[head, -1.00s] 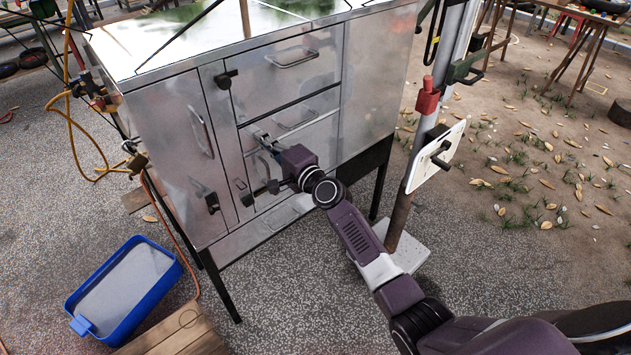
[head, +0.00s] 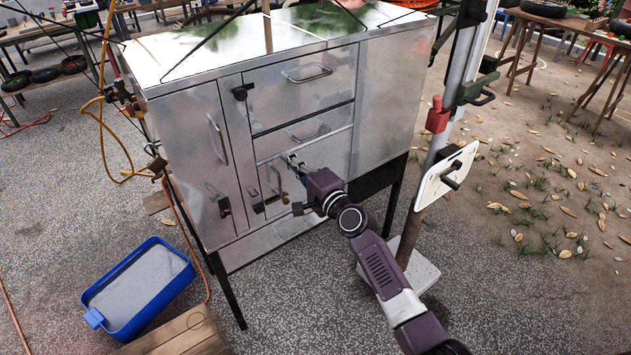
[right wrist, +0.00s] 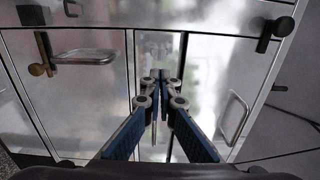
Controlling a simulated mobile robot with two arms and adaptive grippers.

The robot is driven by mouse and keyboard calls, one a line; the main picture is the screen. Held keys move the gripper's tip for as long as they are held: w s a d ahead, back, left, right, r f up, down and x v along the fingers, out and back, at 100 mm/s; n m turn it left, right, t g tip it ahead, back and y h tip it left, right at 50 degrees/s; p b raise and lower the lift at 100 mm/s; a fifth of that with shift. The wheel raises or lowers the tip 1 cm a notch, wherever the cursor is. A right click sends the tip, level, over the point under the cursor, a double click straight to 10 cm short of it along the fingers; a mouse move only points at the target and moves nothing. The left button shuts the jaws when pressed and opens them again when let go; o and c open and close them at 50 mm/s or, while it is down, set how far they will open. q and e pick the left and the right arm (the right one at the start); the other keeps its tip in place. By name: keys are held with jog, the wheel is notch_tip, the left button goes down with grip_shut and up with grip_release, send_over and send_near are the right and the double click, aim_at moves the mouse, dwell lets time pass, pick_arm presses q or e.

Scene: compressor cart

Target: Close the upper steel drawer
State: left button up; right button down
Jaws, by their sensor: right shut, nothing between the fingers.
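The upper steel drawer (head: 303,88) is the large top front in the middle of the steel cabinet (head: 200,107). Its bar handle (head: 307,73) is uncovered. A dark line runs along its lower edge; I cannot tell from this whether it stands slightly out. My right gripper (head: 290,160) is lower, in front of the cabinet, below the narrow second drawer (head: 290,138). It is shut and empty, and its fingers also show in the right wrist view (right wrist: 159,78), together before the steel fronts. I cannot tell if the tips touch metal. My left gripper is not in view.
A pole with a red part (head: 437,115) and a white plate (head: 446,175) stands right of the cabinet. Dark latches (head: 242,91) stick out of the fronts. A blue tub (head: 137,290) lies on the ground at lower left.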

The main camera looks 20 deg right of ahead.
jog(key=v, duration=0.7)
jog(key=s+d+f+n+g+h, duration=0.1)
jog(key=s+f+n+g, duration=0.3)
jog(key=f, duration=0.9)
jog(key=s+d+f+g+h, duration=0.1)
jog(key=s+f, duration=0.5)
jog(key=f, duration=0.6)
jog(key=s+d+f+n+g+h, duration=0.1)
jog(key=s+f+n+g+h, duration=0.15)
jog(key=s+f, duration=0.7)
jog(key=s+d+f+n+g, duration=0.3)
jog(key=s+f+n+g, duration=0.2)
jog(key=s+f, duration=1.3)
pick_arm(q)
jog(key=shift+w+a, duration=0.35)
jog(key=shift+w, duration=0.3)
pick_arm(e)
jog(key=s+d+f+n+g+h, duration=0.1)
jog(key=s+f+n+g, duration=0.1)
jog(key=s, duration=0.8)
jog(key=s+d+f+n+g, duration=0.1)
jog(key=s+f+n, duration=0.2)
jog(key=s, duration=0.7)
notch_tip(320, 180, down, 3)
jog(key=shift+s+r+g+h, duration=0.15)
jog(key=shift+r+g+h, duration=0.05)
jog(key=shift+g+h, duration=0.15)
